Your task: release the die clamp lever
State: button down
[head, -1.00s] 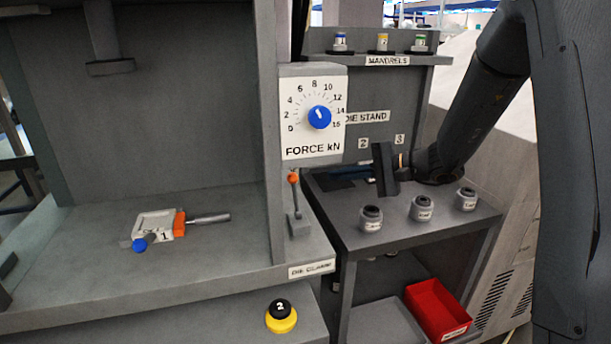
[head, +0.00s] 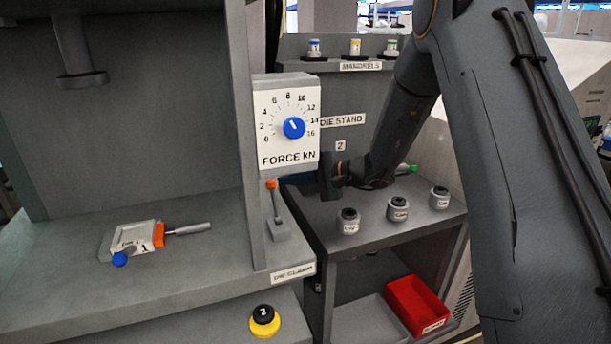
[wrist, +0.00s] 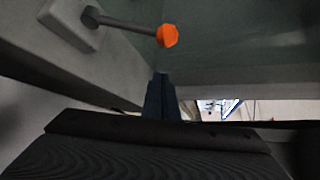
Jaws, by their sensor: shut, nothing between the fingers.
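The die clamp lever (head: 277,205) stands upright on its grey base at the right edge of the press, with an orange knob on top. The "DIE CLAMP" label (head: 293,272) is below it on the ledge. My gripper (head: 328,180) is to the right of the lever, at about knob height, apart from it. In the wrist view the lever's orange knob (wrist: 167,36) and rod show above my shut, empty fingertips (wrist: 160,90). The fingers are not touching the lever. In the head view the gap between the fingers is hidden.
A force dial (head: 286,122) is above the lever. A die (head: 137,240) with an orange part and a blue knob sits on the press bed. Several grey cups (head: 348,222) stand on the right bench. A red bin (head: 417,305) is below. A yellow-black button (head: 264,320) is in front.

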aim_at(274, 200)
jog(key=s, duration=0.1)
jog(key=s+a+p, duration=0.1)
jog(key=s+r+p, duration=0.1)
jog(key=shift+s+a+r, duration=0.1)
jog(key=shift+a, duration=0.2)
jog(key=shift+d, duration=0.1)
jog(key=shift+d+b, duration=0.15)
jog(key=shift+b, duration=0.55)
